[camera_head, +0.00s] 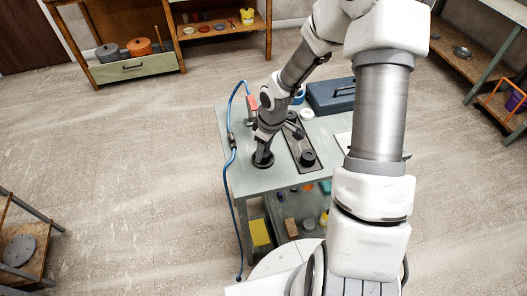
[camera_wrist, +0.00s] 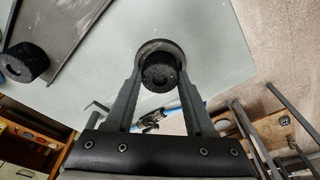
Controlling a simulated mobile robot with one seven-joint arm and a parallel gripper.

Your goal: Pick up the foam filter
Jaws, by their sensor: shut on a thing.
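A black, rough-textured foam filter (camera_wrist: 160,76) sits between the two fingertips of my gripper (camera_wrist: 160,70) in the wrist view. The fingers are shut on its sides. A round grey disc or dish (camera_wrist: 153,45) shows directly behind the foam; I cannot tell whether they touch. In the head view my gripper (camera_head: 263,151) points down over the near left part of the table, with a dark round thing (camera_head: 263,161) at its tip. A second black foam cylinder (camera_wrist: 22,62) is at the left of the wrist view, on a dark tray (camera_wrist: 75,40).
The grey-green table (camera_head: 240,182) also carries a dark blue case (camera_head: 330,97) at the back and a white ring (camera_head: 307,113). A blue hose (camera_head: 229,165) runs down its left edge. A lower shelf holds a yellow block (camera_head: 259,232) and small items.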

